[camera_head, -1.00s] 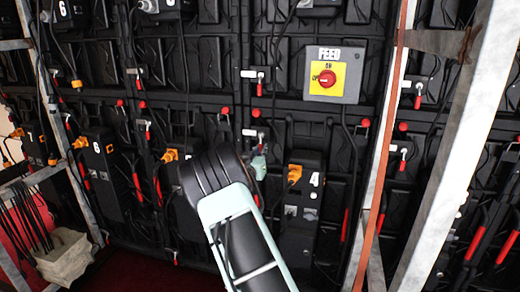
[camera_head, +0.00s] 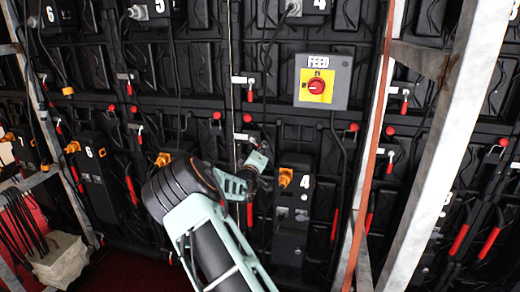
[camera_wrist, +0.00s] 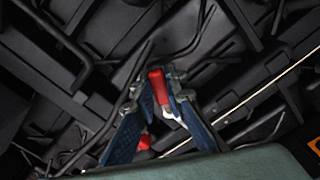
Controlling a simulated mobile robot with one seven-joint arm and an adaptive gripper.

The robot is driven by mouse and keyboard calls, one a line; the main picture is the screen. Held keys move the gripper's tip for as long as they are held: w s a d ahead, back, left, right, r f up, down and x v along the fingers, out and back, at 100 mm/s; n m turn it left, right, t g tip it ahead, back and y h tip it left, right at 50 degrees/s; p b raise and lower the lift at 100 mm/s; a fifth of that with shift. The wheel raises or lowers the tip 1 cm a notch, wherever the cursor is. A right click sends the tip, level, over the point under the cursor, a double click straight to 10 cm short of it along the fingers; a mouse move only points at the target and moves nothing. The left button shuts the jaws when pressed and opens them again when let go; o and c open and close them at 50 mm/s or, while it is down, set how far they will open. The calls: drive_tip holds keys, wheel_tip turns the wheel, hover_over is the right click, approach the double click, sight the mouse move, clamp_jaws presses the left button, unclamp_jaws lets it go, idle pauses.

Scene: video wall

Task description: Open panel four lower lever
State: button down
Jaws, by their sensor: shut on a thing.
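Panel four's lower box (camera_head: 292,215), dark with a white "4" and an orange plug, is right of my gripper (camera_head: 260,160) in the head view. A white lever mount (camera_head: 246,136) shows just above the gripper, with a red knob (camera_head: 247,118) over it. In the wrist view my gripper (camera_wrist: 168,100) has its two blue fingers on either side of a red lever handle (camera_wrist: 157,86), shut on it. More red and white lever parts show low between the fingers. The gripper hides this lever in the head view.
A yellow and red FEED switch (camera_head: 320,88) is above right. A metal post (camera_head: 440,150) and an orange cable (camera_head: 368,150) run down the right side. Black cables hang across the panels. A pale stack (camera_head: 62,262) sits at lower left.

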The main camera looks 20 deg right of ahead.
drive_tip(key=n, duration=0.2)
drive_tip(key=r+n, duration=0.1)
drive_tip(key=n, duration=0.1)
drive_tip(key=r+n+p, duration=0.1)
drive_tip(key=n, duration=0.1)
drive_tip(key=shift+s+d+r, duration=0.15)
drive_tip(key=shift+s+d, duration=0.05)
drive_tip(key=shift+d, duration=0.1)
idle(0.3)
drive_tip(key=c, duration=1.9)
unclamp_jaws()
drive_tip(key=shift+r, duration=0.1)
drive_tip(key=shift+c, duration=0.2)
drive_tip(key=v, duration=1.2)
